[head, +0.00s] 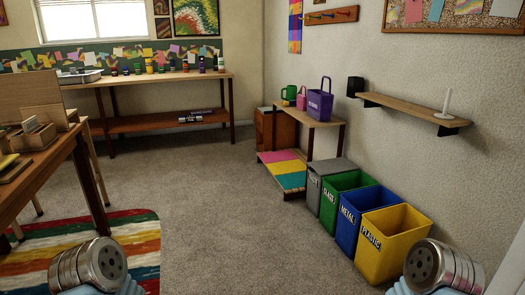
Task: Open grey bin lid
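The grey bin (322,187) stands on the carpet at the far end of a row of bins along the right wall. Its grey lid (333,167) looks shut, lying flat across the top. Both my arms show only as rounded metal links at the bottom left and bottom right edges, far from the grey bin. No gripper fingers show in this view.
Open green (330,205), blue (347,232) and yellow (375,258) bins continue the row nearer me. A small table (322,122) stands behind the grey bin, with a colourful step (283,172) beside it. Carpet (225,200) left of the bins is clear. A wall shelf (415,112) hangs right.

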